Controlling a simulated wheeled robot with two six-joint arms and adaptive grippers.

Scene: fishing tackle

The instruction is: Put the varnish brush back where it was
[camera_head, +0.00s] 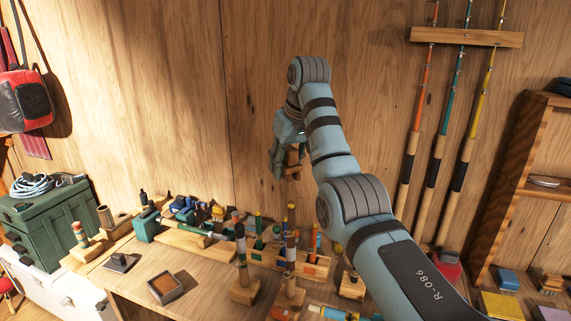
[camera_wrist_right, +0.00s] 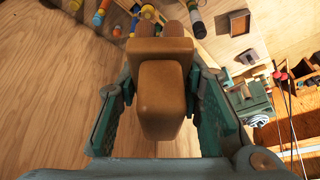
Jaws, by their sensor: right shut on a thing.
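My right gripper (camera_head: 284,165) is raised in front of the wooden back wall, above the bench. It is shut on a brown wooden thing, apparently the varnish brush (camera_head: 295,160), held clear of everything below. In the right wrist view the held brush (camera_wrist_right: 162,95) lies between the green jaws of the gripper (camera_wrist_right: 160,115). It shows a broad rounded block, a crosspiece and two rounded brown ends pointing away from the camera. I cannot make out any bristles. My left gripper is out of view.
The wooden bench (camera_head: 205,265) below is crowded with rod pieces, wooden stands and a green rod-turning device (camera_head: 147,226). A small open tray (camera_head: 168,288) sits near the front. Three fishing rods (camera_head: 465,105) lean at right beside wooden shelves (camera_head: 510,180). A green box (camera_head: 45,215) stands left.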

